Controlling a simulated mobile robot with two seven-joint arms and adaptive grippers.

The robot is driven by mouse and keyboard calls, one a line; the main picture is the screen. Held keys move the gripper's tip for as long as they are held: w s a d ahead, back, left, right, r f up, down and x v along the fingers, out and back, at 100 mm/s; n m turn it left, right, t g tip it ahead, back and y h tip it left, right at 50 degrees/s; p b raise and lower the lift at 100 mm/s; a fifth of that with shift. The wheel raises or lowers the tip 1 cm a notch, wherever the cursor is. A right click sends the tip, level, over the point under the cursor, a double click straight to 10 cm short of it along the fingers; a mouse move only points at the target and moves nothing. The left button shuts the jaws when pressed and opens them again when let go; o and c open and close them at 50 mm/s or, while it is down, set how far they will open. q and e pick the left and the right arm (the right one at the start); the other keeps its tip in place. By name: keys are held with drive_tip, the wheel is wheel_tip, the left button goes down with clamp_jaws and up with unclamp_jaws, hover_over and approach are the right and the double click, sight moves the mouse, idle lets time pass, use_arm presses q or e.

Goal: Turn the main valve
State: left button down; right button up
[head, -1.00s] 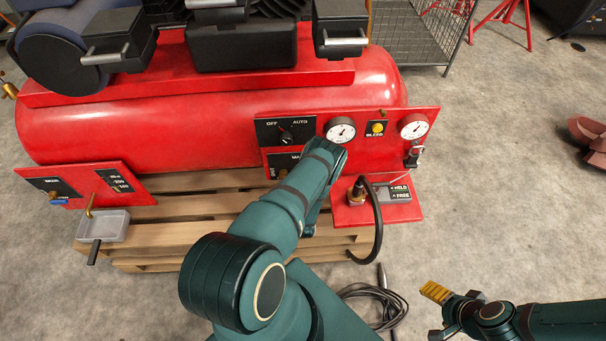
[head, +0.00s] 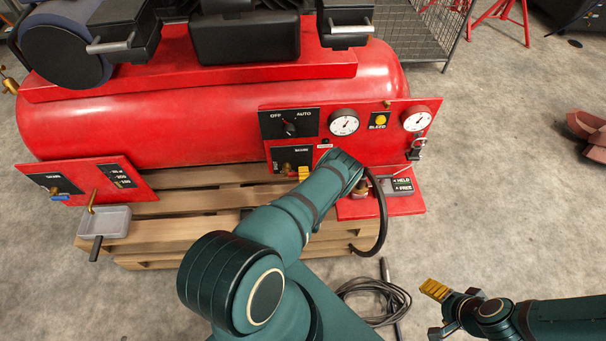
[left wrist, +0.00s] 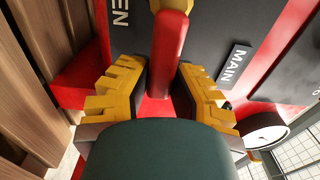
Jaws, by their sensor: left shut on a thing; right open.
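The main valve's red lever handle (left wrist: 168,50) shows in the left wrist view, in front of a black plate with a white MAIN label (left wrist: 232,66). My left gripper (left wrist: 162,78) has its yellow fingers on both sides of this handle and is shut on it. In the head view the left gripper (head: 304,174) is at the lower edge of the black MAIN plate (head: 285,156); the handle is hidden there by my gripper and arm. My right gripper (head: 435,291) is open and empty, low over the floor at the right.
Two gauges (head: 344,122) (head: 416,119), a yellow BLEED button (head: 380,119) and an OFF/AUTO knob (head: 289,129) share the red panel. A black hose (head: 381,225) curves beside my left wrist. A grey tray (head: 104,222) is at left; coiled cable (head: 373,300) lies on the floor.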

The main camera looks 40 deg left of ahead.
use_arm(q)
drive_tip(key=shift+a, duration=0.15)
drive_tip(key=c, duration=0.8)
unclamp_jaws()
drive_tip(key=v, duration=0.7)
drive_tip(key=shift+s+d, duration=0.2)
drive_tip(key=shift+s, duration=0.05)
